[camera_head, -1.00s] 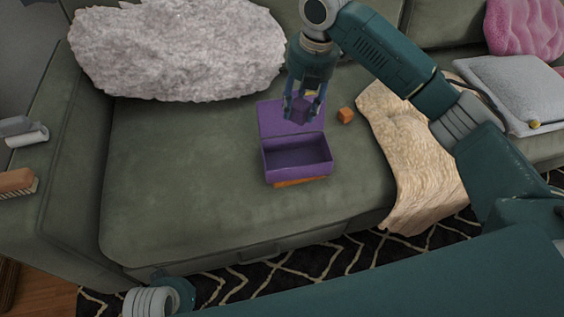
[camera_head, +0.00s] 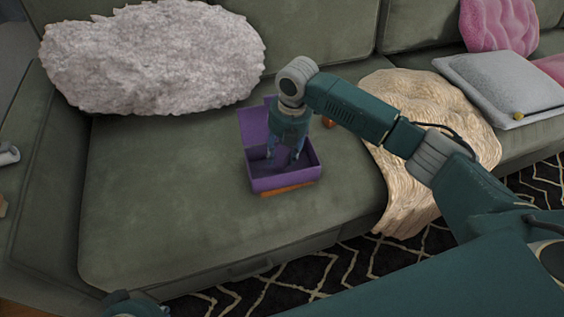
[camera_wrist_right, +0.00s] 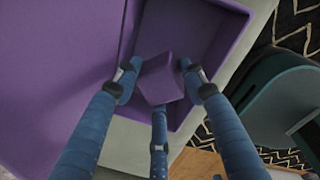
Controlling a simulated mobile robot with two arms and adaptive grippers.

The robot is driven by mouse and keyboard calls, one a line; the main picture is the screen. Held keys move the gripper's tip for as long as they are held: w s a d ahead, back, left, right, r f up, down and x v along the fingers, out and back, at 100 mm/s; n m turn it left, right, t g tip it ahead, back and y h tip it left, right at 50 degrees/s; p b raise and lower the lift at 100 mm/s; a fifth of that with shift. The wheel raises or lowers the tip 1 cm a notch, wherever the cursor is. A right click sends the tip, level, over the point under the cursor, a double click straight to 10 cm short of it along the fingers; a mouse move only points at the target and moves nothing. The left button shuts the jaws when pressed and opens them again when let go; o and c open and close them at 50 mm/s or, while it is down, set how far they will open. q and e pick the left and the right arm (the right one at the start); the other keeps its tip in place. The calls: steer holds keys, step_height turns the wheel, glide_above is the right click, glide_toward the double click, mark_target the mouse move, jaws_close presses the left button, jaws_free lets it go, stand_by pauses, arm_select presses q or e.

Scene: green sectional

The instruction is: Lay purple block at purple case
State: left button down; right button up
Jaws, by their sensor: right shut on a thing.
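The purple case (camera_head: 284,184) stands open on the green sofa seat, its lid (camera_head: 253,126) raised at the back. My right gripper (camera_head: 283,158) reaches down into the case. In the right wrist view, the fingers of my right gripper (camera_wrist_right: 160,85) are shut on the purple block (camera_wrist_right: 161,78). The block is over or inside the case's hollow (camera_wrist_right: 185,35); I cannot tell whether it touches the floor. In the head view the block is hidden by the gripper and case.
An orange block (camera_head: 329,123) sits behind my right arm. A beige throw (camera_head: 408,195) lies to the right, a grey fluffy pillow (camera_head: 150,55) at the back left. The seat left of the case is clear.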

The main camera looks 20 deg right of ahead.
mark_target(282, 162)
step_height(282, 162, down, 4)
steer(key=shift+r+b, duration=0.25)
steer(key=shift+b, duration=0.1)
steer(key=shift+f, duration=0.1)
steer(key=shift+f, duration=0.2)
steer(key=o, duration=1)
steer(key=shift+c, duration=0.2)
